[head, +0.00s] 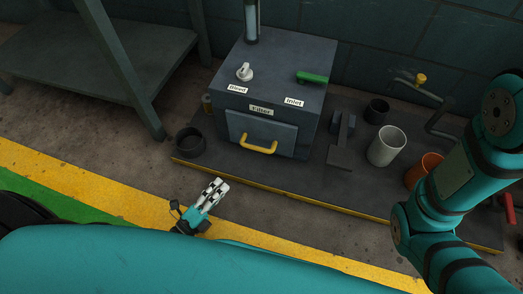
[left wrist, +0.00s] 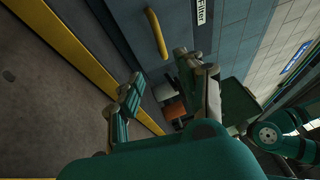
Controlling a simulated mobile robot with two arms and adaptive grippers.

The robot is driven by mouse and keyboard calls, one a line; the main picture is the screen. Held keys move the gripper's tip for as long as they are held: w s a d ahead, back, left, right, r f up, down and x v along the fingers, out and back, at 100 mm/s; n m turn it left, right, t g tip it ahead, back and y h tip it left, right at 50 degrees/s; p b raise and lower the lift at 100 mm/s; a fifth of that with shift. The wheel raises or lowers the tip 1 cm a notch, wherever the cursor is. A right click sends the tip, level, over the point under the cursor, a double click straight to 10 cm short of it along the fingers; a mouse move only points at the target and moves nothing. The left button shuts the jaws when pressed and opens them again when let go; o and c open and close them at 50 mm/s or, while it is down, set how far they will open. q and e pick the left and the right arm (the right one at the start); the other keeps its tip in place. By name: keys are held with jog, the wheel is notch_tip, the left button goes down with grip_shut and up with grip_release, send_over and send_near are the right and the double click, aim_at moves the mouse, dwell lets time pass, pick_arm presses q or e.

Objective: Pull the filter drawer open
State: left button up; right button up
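The filter drawer (head: 262,131) is a grey panel in the front of a dark box, under a "Filter" label, and looks closed. Its yellow handle (head: 258,146) is a bar across the lower front. The handle also shows in the left wrist view (left wrist: 155,33), beyond the fingertips. My left gripper (head: 215,188) is below and left of the handle in the head view, apart from it. In the left wrist view its two fingers (left wrist: 161,70) stand apart with nothing between them. My right arm crosses the right side; its gripper is out of view.
The box (head: 315,110) carries a white knob (head: 244,72) and a green lever (head: 312,77). A dark pot (head: 189,142) stands left of the drawer. A white cup (head: 386,147) and an orange cup (head: 424,170) stand right. A metal table (head: 90,55) is at upper left.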

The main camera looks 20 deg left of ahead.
aim_at(257, 147)
pick_arm(q)
jog(key=b+x, duration=0.6)
jog(key=x, duration=0.9)
jog(key=shift+w+d+f, duration=0.1)
jog(key=shift+w+d, duration=0.05)
jog(key=shift+w, duration=0.2)
jog(key=shift+w+d+r, duration=0.25)
jog(key=shift+w, duration=0.3)
grip_shut()
